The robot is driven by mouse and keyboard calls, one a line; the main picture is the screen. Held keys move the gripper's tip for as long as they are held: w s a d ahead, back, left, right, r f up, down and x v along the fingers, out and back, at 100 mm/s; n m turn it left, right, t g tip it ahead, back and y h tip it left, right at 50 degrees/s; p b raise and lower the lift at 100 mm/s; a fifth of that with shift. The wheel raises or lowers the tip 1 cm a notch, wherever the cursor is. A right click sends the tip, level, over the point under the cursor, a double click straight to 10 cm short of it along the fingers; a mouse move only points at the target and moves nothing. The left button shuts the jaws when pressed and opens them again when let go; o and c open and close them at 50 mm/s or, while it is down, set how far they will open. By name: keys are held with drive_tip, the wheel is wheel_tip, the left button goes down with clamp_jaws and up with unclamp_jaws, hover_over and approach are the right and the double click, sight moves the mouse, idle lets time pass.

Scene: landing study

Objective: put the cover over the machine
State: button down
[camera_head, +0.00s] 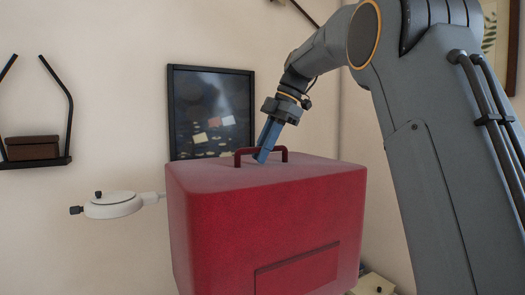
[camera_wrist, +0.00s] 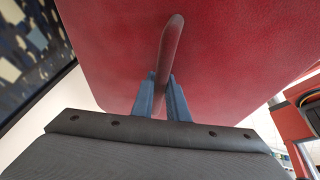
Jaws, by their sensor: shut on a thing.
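The cover is a large red box-like shell (camera_head: 255,222) with a dark red handle (camera_head: 284,155) on its top. It fills the middle of the head view and hangs roughly level, with its lower edge out of frame. My gripper (camera_head: 261,155), with blue fingers, is shut on that handle from above. In the wrist view the fingers (camera_wrist: 160,95) close on both sides of the handle (camera_wrist: 171,42), over the red top (camera_wrist: 235,50). I cannot make out the machine for certain; the cover hides what lies behind and below it.
A white round lamp head (camera_head: 113,206) on an arm is left of the cover. A cream object with a dark knob (camera_head: 376,284) shows low at right. A dark framed board (camera_head: 211,112) and a shelf with a brown box (camera_head: 33,147) are on the wall.

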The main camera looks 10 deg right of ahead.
idle(0.4)
wheel_tip(320, 180, down, 8)
drive_tip(key=b, duration=0.6)
idle(1.4)
idle(0.5)
wheel_tip(320, 180, down, 8)
drive_tip(key=b, duration=0.6)
idle(1.3)
idle(0.6)
